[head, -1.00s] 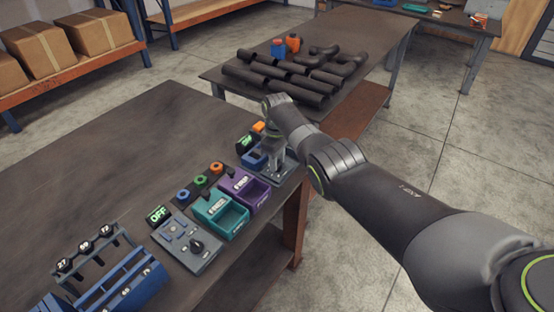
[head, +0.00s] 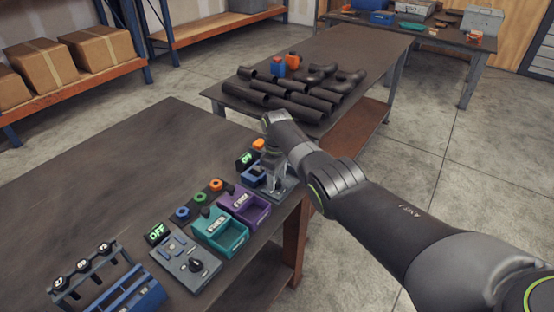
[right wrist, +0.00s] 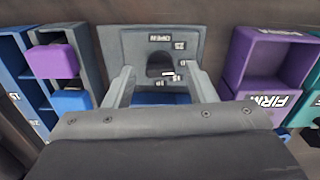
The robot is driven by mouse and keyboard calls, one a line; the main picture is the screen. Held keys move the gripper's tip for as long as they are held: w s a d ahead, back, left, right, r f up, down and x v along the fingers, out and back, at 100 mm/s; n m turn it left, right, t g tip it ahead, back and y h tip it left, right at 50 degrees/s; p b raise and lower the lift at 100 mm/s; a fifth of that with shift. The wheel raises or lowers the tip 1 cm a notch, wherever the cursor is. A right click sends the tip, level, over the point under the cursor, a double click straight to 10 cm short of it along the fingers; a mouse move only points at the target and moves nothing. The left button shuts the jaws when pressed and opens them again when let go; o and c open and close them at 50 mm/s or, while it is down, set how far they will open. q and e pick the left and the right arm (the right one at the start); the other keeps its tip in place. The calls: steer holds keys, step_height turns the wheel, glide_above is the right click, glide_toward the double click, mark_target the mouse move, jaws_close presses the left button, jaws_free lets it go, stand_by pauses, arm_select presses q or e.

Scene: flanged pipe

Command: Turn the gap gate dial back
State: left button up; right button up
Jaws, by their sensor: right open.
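A grey panel (right wrist: 190,42) with a black dial (right wrist: 160,64) shows in the right wrist view. In the head view my right gripper (head: 274,184) points down over this panel (head: 286,190) at the table's right end and hides the dial. A green ON display (head: 245,159) stands beside it. My left gripper is not in view.
A second panel (head: 178,266) with a black knob and an OFF display (head: 156,233) lies nearer. Teal (head: 222,240) and purple (head: 245,212) bins stand between the panels. A blue rack (head: 125,290) is at lower left. The table's left half is clear.

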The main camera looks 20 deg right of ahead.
mark_target(277, 180)
step_height(277, 180, up, 6)
steer(key=shift+f+p, duration=0.2)
steer(key=shift+p, duration=0.2)
step_height(277, 180, up, 12)
steer(key=b, duration=0.2)
steer(key=shift+f, duration=0.25)
